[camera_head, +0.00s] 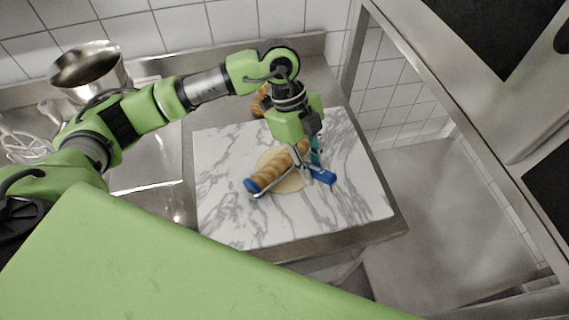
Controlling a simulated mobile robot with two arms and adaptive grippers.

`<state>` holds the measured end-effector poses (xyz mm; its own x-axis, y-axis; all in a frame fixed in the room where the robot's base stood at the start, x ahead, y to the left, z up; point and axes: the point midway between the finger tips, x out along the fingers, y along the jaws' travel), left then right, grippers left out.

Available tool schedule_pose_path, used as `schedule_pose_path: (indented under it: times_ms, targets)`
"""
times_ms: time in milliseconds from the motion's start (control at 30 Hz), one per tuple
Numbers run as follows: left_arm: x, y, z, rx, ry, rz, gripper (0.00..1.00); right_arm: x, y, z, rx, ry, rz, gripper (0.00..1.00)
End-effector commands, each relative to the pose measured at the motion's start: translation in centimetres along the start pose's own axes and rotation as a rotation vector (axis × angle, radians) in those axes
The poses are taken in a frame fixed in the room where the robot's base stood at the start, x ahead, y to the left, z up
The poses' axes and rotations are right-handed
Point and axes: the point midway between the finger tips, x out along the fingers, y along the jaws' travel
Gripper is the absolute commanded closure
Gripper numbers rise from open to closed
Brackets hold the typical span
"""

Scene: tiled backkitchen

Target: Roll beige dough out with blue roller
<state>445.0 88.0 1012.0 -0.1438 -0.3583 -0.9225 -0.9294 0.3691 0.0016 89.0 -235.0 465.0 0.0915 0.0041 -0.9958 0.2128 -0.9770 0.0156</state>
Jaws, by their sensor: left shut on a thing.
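The beige dough (292,184) lies as a flat, roundish sheet on a white marble board (230,215), partly hidden under the roller. The roller (270,172) has a wooden-looking barrel, a blue end at its lower left and a blue handle (323,176) at its right. It lies slanted over the dough. My left gripper (311,172) reaches down from above and is shut on the roller near its handle. The arm and gripper hide part of the roller's upper right end. My right gripper is not in view.
A metal pot (88,68) stands at the upper left, with a wire whisk (25,146) near it. A brown item (260,103) sits behind the board, partly hidden by my arm. The board's right and front areas are clear.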

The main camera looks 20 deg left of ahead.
Motion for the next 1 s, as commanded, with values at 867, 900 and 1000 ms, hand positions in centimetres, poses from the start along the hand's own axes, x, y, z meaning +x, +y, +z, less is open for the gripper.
schedule_pose_path:
  times_ms: [867,900,1000]
  targets:
    - [-0.7,0.1,2.9,0.000,0.001,0.002,1.00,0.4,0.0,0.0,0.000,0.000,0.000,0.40]
    - [-0.6,0.1,2.7,-0.001,0.001,0.003,1.00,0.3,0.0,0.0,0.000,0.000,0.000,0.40]
    - [-0.4,0.1,2.1,0.000,0.001,0.004,1.00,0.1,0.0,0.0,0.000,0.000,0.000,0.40]
